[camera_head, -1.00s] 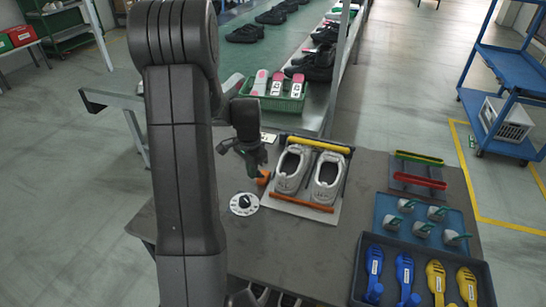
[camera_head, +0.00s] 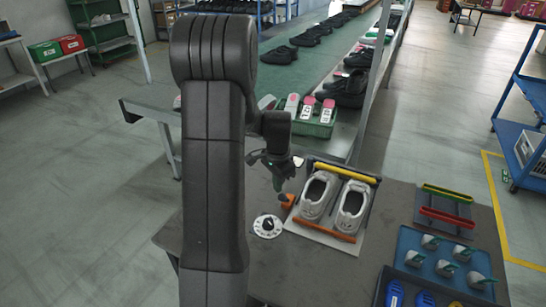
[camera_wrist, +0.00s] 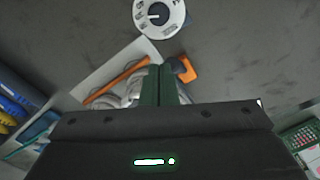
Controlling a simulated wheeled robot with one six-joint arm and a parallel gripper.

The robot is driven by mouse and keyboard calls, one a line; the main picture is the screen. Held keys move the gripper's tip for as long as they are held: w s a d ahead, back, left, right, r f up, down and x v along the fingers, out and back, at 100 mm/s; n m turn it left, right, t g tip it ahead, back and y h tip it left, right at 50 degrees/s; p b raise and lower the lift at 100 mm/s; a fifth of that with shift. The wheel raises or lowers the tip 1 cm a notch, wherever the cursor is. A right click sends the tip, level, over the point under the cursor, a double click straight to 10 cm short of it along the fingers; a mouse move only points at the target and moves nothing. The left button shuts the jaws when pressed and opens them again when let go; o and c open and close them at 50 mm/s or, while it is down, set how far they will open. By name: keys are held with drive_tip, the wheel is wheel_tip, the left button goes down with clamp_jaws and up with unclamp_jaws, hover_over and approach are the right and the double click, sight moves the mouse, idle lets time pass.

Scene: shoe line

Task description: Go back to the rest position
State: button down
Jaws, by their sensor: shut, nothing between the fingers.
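My gripper (camera_head: 277,181) hangs above the grey table, just left of the pair of grey shoes. In the wrist view its two dark green fingers (camera_wrist: 161,84) are pressed together with nothing between them. The grey shoes (camera_head: 334,202) stand side by side on a light plate, between a yellow bar (camera_head: 347,172) behind and an orange bar (camera_head: 319,229) in front. A white round dial with a black knob (camera_head: 267,226) lies on the table below the gripper; it also shows in the wrist view (camera_wrist: 159,15). A small orange piece (camera_head: 287,200) is close to the fingertips.
A blue tray (camera_head: 408,238) with several grey-green pieces and a holder with green and red bars (camera_head: 447,205) are on the right. A conveyor (camera_head: 300,66) carries black shoes and a green basket (camera_head: 318,130) behind the table. Blue shelving (camera_head: 517,100) stands far right.

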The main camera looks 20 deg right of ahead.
drive_tip(key=shift+f+b, duration=2.9)
drive_tip(key=shift+f, duration=1.45)
drive_tip(key=shift+r, duration=0.15)
